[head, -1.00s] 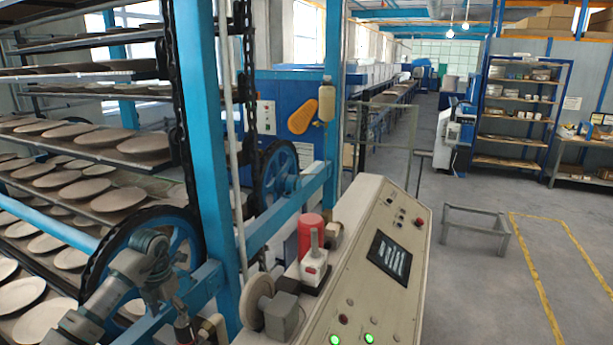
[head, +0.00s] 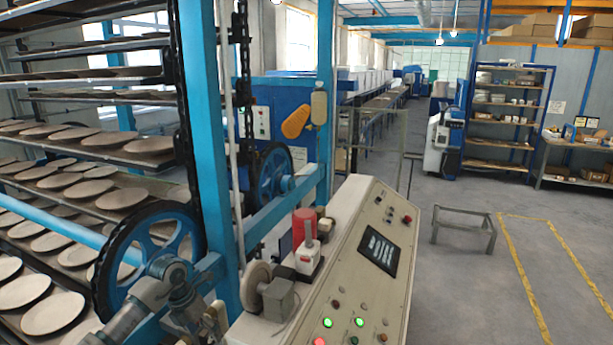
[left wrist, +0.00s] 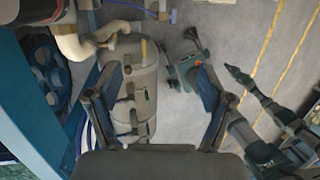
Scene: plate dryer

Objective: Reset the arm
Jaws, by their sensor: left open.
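My left arm comes in at the lower left of the head view, in front of the large blue wheel (head: 150,255). The left gripper (head: 205,325) shows only in part there, low beside the blue frame, and its fingertips are hard to make out. In the left wrist view the left gripper (left wrist: 160,95) has its two dark fingers spread wide, with nothing held between them. Dark jointed limbs at the right of that view seem to be mine. I cannot make out the right gripper's jaws, and the right arm does not show in the head view.
A beige control panel (head: 345,275) with lit green buttons stands just right of the left arm. The blue frame post (head: 208,120) and plate racks (head: 85,215) are close on the left. A low metal stand (head: 463,222) stands on the floor at right.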

